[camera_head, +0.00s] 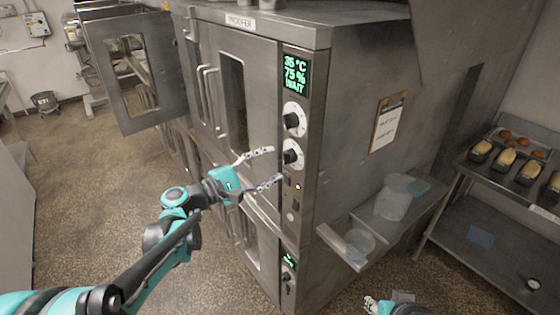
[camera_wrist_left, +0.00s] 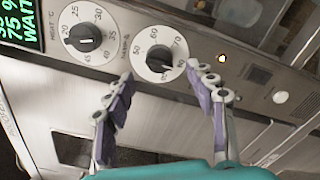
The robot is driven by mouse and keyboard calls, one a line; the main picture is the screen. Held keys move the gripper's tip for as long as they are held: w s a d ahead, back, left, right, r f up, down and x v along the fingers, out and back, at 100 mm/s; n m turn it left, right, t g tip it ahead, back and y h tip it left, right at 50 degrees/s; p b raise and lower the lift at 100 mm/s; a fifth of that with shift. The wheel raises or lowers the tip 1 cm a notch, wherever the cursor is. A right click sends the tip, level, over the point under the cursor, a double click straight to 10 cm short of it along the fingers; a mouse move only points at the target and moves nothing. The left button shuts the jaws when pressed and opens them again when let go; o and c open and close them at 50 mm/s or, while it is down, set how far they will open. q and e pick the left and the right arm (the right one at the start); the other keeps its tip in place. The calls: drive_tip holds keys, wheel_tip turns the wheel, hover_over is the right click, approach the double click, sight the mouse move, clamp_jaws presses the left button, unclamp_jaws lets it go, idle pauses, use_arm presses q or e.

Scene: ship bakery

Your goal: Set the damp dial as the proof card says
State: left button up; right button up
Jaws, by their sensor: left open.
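The damp dial (camera_head: 292,154) is the lower of two white dials with black knobs on the proofer's control strip. It also shows in the left wrist view (camera_wrist_left: 159,54), its knob turned toward the high numbers. My left gripper (camera_head: 275,165) is open and empty just in front of it. In the left wrist view the fingertips (camera_wrist_left: 164,74) lie either side of the dial's near edge; contact cannot be told. The display (camera_head: 295,75) reads 35 °C, 75 %, WAIT. The proof card (camera_head: 387,122) hangs on the side wall, its writing too small to read. My right gripper (camera_head: 372,304) is partly visible at the bottom.
The heat dial (camera_head: 293,119) sits just above the damp dial. A lit button (camera_head: 297,187) and a switch are below. A side shelf (camera_head: 408,222) holds clear tubs. A rack (camera_head: 470,165) with loaf tins stands right. An oven door (camera_head: 135,80) stands open at left.

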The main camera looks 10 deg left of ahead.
use_arm(q)
drive_tip(key=v, duration=0.7)
drive_tip(key=shift+s, duration=0.2)
drive_tip(key=shift+a, duration=0.1)
